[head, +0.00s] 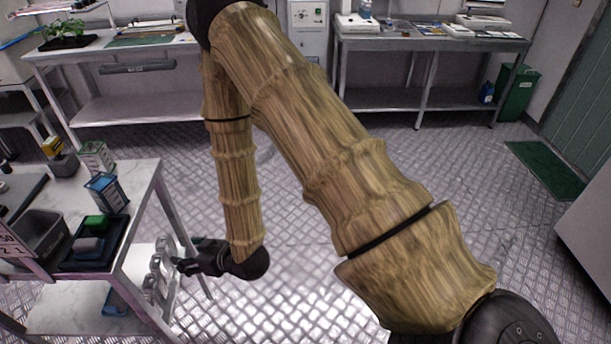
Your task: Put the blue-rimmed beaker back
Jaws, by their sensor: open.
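My gripper (183,264) is open at the lower left, its fingers pointing left beside the table. No beaker with a clear blue rim can be made out. A small blue-and-white container (106,192) stands on the tabletop, above and left of my gripper; I cannot tell whether it is a beaker.
The left table (139,192) also holds a green-and-white container (95,158), a grey bin (42,234) and a black tray (114,243) with green and grey blocks. A blue item (116,301) is on its lower shelf. The metal floor (300,265) right of the gripper is clear.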

